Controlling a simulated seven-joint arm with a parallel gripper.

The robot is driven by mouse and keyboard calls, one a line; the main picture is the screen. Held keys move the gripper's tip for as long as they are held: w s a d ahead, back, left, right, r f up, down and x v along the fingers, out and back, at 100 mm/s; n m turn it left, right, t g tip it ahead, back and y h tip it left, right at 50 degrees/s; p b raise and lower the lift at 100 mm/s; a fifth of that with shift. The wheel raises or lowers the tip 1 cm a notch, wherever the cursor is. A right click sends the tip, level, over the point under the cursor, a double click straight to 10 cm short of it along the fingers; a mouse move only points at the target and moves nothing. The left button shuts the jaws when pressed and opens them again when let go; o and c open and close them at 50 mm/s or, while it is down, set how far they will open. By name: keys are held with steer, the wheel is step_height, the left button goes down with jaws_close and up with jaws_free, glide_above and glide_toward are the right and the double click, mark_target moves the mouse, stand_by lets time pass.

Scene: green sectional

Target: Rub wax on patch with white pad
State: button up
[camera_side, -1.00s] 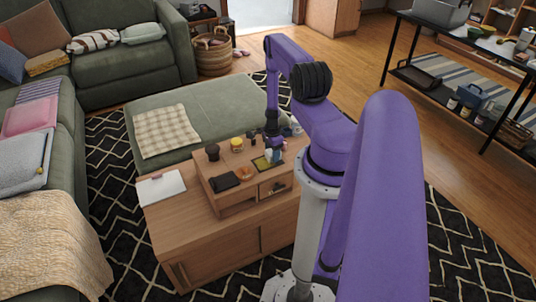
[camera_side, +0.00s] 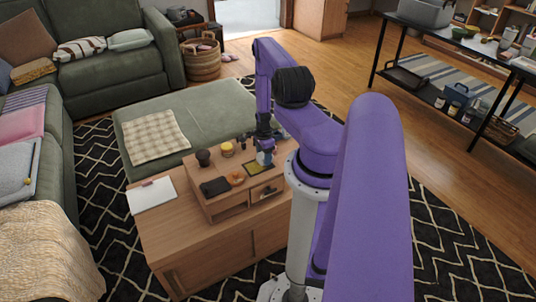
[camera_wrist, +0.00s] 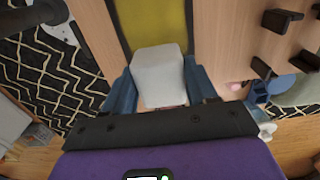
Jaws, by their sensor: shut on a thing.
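The white pad (camera_wrist: 160,75) is between the blue fingers of my gripper (camera_wrist: 160,92) in the wrist view, and the gripper is shut on it. In the side view my gripper (camera_side: 264,158) is over the right front of the raised wooden stand. The patch (camera_wrist: 155,22) is a flat olive-yellow area with a dark border, just beyond the pad's far edge. It also shows in the side view (camera_side: 252,169). I cannot tell whether the pad touches the patch. A yellow jar (camera_side: 227,149) and an orange round item (camera_side: 235,178) stand nearby; I cannot tell which is wax.
A black folded item (camera_side: 215,187) and a dark round-topped item (camera_side: 203,157) are on the stand. Dark brackets (camera_wrist: 277,20) show right of the patch in the wrist view.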

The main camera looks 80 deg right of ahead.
steer(key=shift+w+a+r, duration=0.1)
steer(key=shift+w+a, duration=2.6)
steer(key=shift+w+a+r, duration=0.1)
steer(key=shift+w+r, duration=0.05)
steer(key=shift+r, duration=0.05)
step_height(320, 180, up, 6)
steer(key=shift+r, duration=0.1)
